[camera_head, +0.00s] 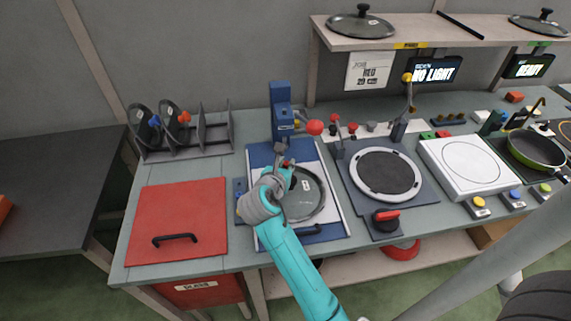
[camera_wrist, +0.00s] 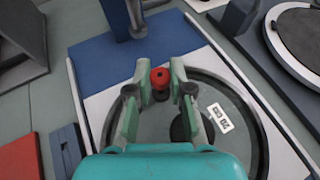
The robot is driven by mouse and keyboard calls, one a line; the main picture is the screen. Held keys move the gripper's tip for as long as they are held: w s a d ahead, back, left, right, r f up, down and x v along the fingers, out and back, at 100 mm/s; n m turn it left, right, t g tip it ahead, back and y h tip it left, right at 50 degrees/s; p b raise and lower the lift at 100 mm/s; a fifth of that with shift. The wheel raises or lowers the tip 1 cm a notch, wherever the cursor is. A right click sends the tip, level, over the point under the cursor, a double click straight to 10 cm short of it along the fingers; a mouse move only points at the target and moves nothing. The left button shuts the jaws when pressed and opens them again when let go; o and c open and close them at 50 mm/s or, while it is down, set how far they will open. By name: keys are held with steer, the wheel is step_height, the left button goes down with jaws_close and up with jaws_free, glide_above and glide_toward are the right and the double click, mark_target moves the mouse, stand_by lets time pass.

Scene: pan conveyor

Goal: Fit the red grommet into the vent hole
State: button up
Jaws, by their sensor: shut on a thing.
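My gripper (camera_wrist: 160,84) is shut on the red grommet (camera_wrist: 160,76), which stands upright between the two fingertips. A glass lid (camera_wrist: 238,150) with a dark rim, a black knob and a white size label lies below it on a white and blue station. The lid also shows in the head view (camera_head: 312,207), partly behind my gripper (camera_head: 287,170). The grommet is over the lid's far part, near the rim. The vent hole is not visible; the grommet and fingers may cover it. I cannot tell whether the grommet touches the glass.
A blue press (camera_head: 281,110) with a red ball handle stands just behind the lid. A burner plate (camera_head: 386,174) is to the right, a red hatch (camera_head: 177,220) to the left. A rack (camera_head: 185,150) with lids stands at the back left. More lids lie on the shelf (camera_head: 450,35).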

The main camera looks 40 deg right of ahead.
steer(key=shift+s+f, duration=0.1)
steer(key=shift+f, duration=0.5)
stand_by(1.8)
